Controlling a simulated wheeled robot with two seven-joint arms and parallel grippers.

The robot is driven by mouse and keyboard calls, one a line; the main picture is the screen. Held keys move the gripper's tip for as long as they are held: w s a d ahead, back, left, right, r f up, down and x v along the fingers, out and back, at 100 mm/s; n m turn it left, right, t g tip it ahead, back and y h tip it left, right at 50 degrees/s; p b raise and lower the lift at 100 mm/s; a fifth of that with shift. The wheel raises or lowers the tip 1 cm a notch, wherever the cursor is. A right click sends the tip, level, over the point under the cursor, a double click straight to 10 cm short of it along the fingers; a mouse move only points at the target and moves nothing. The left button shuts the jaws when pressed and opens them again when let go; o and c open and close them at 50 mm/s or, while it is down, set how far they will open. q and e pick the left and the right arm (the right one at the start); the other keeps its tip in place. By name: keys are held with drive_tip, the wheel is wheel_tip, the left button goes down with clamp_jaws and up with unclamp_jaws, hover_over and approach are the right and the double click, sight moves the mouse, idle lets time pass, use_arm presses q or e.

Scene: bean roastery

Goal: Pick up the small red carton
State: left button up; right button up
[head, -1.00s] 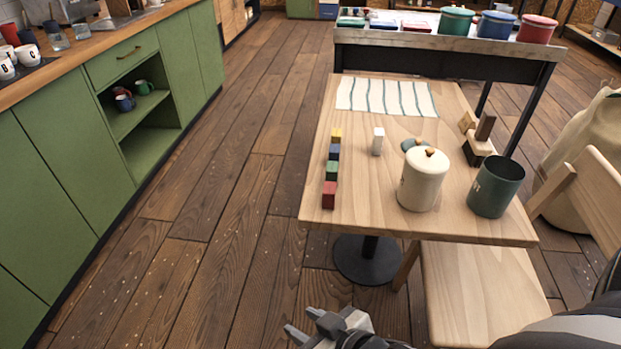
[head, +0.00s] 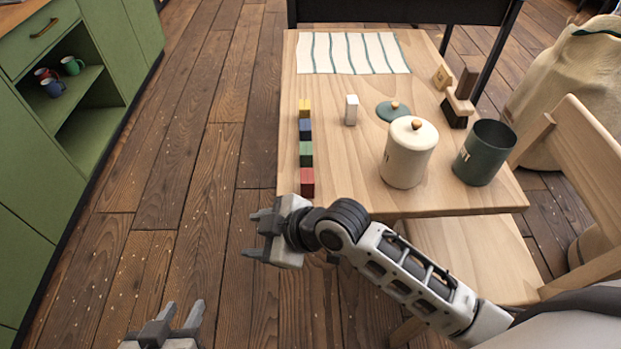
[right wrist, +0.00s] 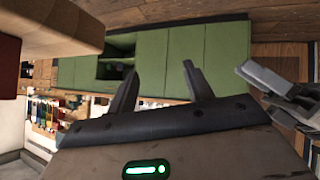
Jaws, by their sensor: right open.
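The small red carton (head: 307,182) stands upright at the near left corner of the table, at the near end of a row with a green (head: 306,154), a blue (head: 305,129) and a yellow carton (head: 304,108). My right gripper (head: 252,234) is open and empty, off the table's near left corner, to the left of and nearer than the red carton, not touching it. In the right wrist view its fingers (right wrist: 160,85) are apart with nothing between them; a dark red surface at the left edge looks like the carton (right wrist: 9,65). My left gripper (head: 182,308) is open and empty at the bottom.
A chair (head: 575,150) stands at right. Floor at left is clear.

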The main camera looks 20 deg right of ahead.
drive_tip(key=w+r+n+g, duration=0.3)
drive_tip(key=w+r+n, duration=0.1)
drive_tip(key=n, duration=0.3)
wheel_tip(320, 180, up, 12)
drive_tip(key=n+g+h, duration=0.3)
drive_tip(key=n+h, duration=0.5)
drive_tip(key=n, duration=0.4)
hover_over(308, 176)
drive_tip(key=f, duration=0.9)
drive_tip(key=shift+w+a+f, duration=0.25)
drive_tip(key=shift+w, duration=0.05)
drive_tip(key=f, duration=0.4)
drive_tip(key=shift+s+d+f, duration=0.1)
drive_tip(key=shift+s+d, duration=0.15)
drive_tip(key=shift+f, duration=0.6)
drive_tip(key=c, duration=1.1)
